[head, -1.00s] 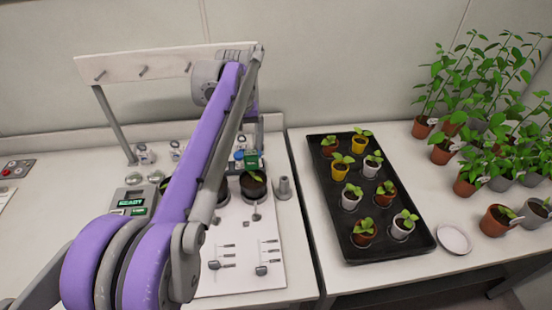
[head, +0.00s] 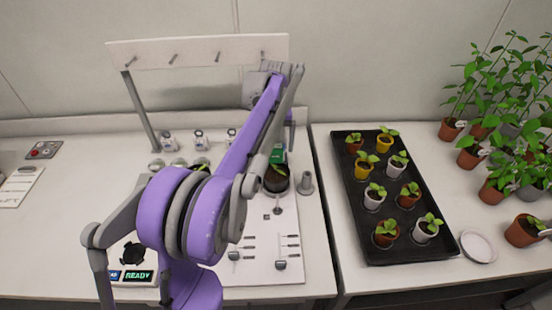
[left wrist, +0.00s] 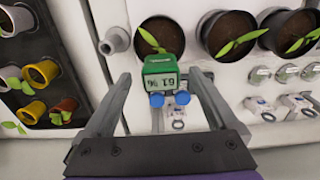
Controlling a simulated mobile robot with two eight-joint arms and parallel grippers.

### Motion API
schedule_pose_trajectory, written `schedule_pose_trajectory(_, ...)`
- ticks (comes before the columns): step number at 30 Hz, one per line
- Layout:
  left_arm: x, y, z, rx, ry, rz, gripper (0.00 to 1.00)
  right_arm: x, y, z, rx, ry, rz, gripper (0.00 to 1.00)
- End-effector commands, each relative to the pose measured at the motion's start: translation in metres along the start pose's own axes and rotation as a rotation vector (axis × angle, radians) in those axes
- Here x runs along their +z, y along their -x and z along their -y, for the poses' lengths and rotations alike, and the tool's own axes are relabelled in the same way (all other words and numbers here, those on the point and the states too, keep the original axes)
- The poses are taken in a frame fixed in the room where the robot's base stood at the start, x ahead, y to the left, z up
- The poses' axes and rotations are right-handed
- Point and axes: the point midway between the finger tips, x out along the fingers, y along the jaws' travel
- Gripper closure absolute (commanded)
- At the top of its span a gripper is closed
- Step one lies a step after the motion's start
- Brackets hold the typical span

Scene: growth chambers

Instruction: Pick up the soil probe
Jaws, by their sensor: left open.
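The soil probe (left wrist: 160,72) is a green box with a small display that seems to read 61 %, and two blue round parts show just below it in the left wrist view. It is at a dark pot (left wrist: 158,36) with a seedling; whether it is in the soil is hidden. In the head view the probe (head: 278,155) shows as a small green block above the pot. My left gripper (left wrist: 160,76) is open, with one finger on each side of the probe and gaps showing. In the head view this gripper (head: 285,135) is partly hidden by its arm. My right gripper is not seen.
A grey cylindrical holder (head: 305,183) stands right of the pot. More dark pots (left wrist: 230,32) stand close by. A black tray (head: 343,190) of seedlings is on the right bench. A pegged rail (head: 200,50) stands behind, and a READY display (head: 138,275) is at front left.

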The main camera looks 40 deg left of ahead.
Motion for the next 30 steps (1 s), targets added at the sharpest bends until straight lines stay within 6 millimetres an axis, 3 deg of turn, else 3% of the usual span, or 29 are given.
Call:
schedule_pose_trajectory(6,0.0,-0.024,0.001,0.0,0.0,0.0,0.07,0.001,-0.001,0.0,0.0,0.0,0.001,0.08)
schedule_pose_trajectory(13,0.0,-0.025,0.001,0.0,0.0,0.0,0.07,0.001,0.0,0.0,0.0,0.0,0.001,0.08)
schedule_pose_trajectory(27,0.0,-0.025,0.001,0.0,0.0,0.0,0.9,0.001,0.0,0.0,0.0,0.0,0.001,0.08)
schedule_pose_trajectory(29,0.0,-0.025,0.001,0.0,0.0,0.0,1.0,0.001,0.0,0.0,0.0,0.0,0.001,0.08)
schedule_pose_trajectory(30,0.0,-0.025,0.001,0.0,0.0,0.0,1.0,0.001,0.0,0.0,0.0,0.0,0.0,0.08)
